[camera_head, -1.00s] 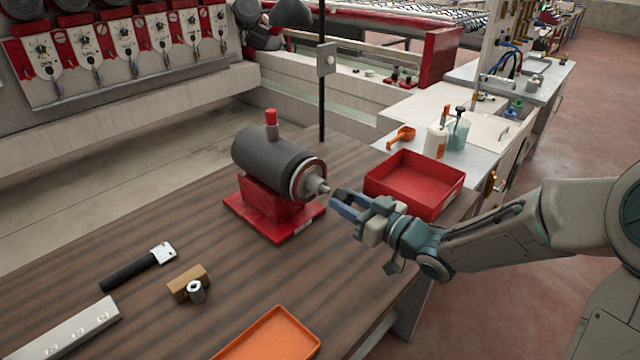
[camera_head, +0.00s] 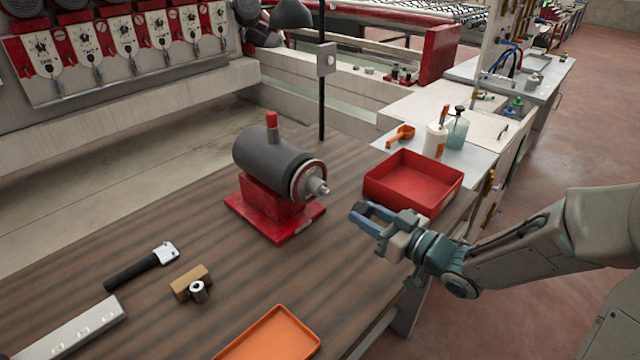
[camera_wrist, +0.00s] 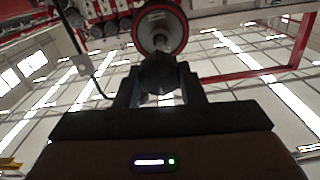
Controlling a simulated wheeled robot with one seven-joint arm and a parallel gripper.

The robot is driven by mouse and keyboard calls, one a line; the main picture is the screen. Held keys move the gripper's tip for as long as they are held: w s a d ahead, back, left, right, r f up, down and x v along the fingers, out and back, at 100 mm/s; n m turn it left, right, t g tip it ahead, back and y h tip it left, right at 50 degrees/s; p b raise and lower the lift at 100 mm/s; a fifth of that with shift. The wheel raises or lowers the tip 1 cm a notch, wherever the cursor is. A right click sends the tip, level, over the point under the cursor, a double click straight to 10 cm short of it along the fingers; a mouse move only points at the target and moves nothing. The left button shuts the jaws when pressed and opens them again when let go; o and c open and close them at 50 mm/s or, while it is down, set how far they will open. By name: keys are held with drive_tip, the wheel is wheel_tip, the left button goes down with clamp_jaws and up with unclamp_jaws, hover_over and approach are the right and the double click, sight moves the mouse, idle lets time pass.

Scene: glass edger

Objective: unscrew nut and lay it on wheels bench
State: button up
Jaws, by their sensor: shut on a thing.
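The grey motor spindle (camera_head: 275,165) sits on a red base on the brown wooden bench (camera_head: 190,235). Its wheel flange and bare shaft end (camera_head: 320,187) point right, toward my gripper. My gripper (camera_head: 368,215) is off the shaft end, to its right and a little lower in the head view, with a gap between. In the wrist view my gripper (camera_wrist: 158,85) is shut on a dark nut (camera_wrist: 157,72) between the fingertips. The round flange (camera_wrist: 160,27) shows beyond it. The nut is hard to make out in the head view.
A red tray (camera_head: 375,188) stands just behind my gripper. An orange tray (camera_head: 235,350) lies at the bench's front edge. A black-handled tool (camera_head: 130,272), a wooden block (camera_head: 187,278) with a metal sleeve (camera_head: 198,292) and a marked bar (camera_head: 75,328) lie left. The bench middle is clear.

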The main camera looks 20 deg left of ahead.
drive_tip(key=shift+p+v, duration=0.85)
drive_tip(key=shift+v, duration=2.15)
